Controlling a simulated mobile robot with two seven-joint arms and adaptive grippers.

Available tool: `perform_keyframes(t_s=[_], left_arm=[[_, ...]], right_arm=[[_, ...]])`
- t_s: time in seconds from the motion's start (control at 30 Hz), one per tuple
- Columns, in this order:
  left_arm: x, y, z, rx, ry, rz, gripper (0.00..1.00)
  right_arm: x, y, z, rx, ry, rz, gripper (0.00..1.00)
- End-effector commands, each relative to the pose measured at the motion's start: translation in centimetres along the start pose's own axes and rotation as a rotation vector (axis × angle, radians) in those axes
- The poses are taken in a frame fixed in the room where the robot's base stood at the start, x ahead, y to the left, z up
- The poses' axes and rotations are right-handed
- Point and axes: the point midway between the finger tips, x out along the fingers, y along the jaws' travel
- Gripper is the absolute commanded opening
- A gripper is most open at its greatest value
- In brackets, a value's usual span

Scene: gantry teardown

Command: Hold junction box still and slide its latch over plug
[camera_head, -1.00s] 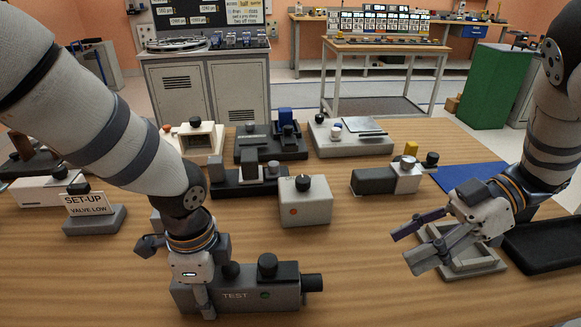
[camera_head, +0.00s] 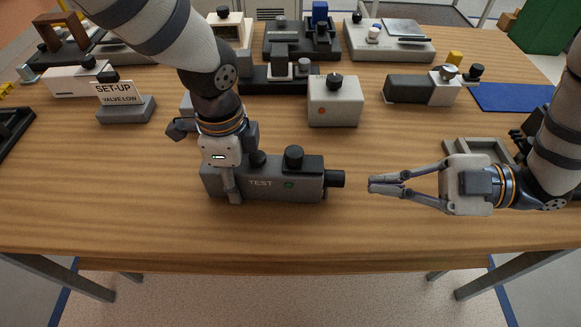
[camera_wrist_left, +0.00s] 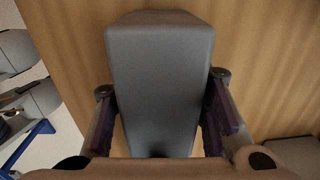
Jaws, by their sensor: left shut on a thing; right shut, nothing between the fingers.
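The junction box, a long grey box marked TEST (camera_head: 262,190), stands on the table at front centre. A black slide-like latch piece with a round knob (camera_head: 293,158) sits on top of its right part. A black plug-like cylinder (camera_head: 335,179) sticks out of its right end. My left gripper (camera_head: 218,165) is shut across the box's left part from above, one finger on the front face. In the left wrist view the grey box top (camera_wrist_left: 160,70) lies between both fingers. My right gripper (camera_head: 372,185) is shut and empty, a short gap right of the cylinder.
A light box with a black knob (camera_head: 335,108) stands behind. A grey-and-white block (camera_head: 415,90) and blue mat (camera_head: 512,97) lie back right. A grey frame tray (camera_head: 478,149) is behind my right gripper. A SET-UP sign (camera_head: 117,95) stands left. The front table strip is clear.

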Motion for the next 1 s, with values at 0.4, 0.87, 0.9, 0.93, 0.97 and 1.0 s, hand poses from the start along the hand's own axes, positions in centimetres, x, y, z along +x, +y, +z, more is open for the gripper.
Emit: perform_keyframes(t_s=[0.4, 0.87, 0.9, 0.93, 0.97, 1.0], left_arm=[[0.0, 0.0, 0.0, 0.0, 0.0, 0.0, 0.04], [0.0, 0.0, 0.0, 0.0, 0.0, 0.0, 0.04], [0.0, 0.0, 0.0, 0.0, 0.0, 0.0, 0.04], [0.0, 0.0, 0.0, 0.0, 0.0, 0.0, 0.04], [0.0, 0.0, 0.0, 0.0, 0.0, 0.0, 0.04], [0.0, 0.0, 0.0, 0.0, 0.0, 0.0, 0.04]], right_arm=[[6.5, -4.8, -5.1, -0.809, -0.174, 0.341, 0.0], [7.2, -5.5, -6.0, -0.971, -0.26, 0.346, 0.0], [7.2, -5.5, -6.0, -0.971, -0.26, 0.346, 0.0], [7.2, -5.5, -6.0, -0.972, -0.259, 0.346, 0.0], [7.3, -5.4, -6.0, -0.972, -0.259, 0.346, 0.0], [7.6, -5.3, -6.0, -0.972, -0.258, 0.347, 0.0]])
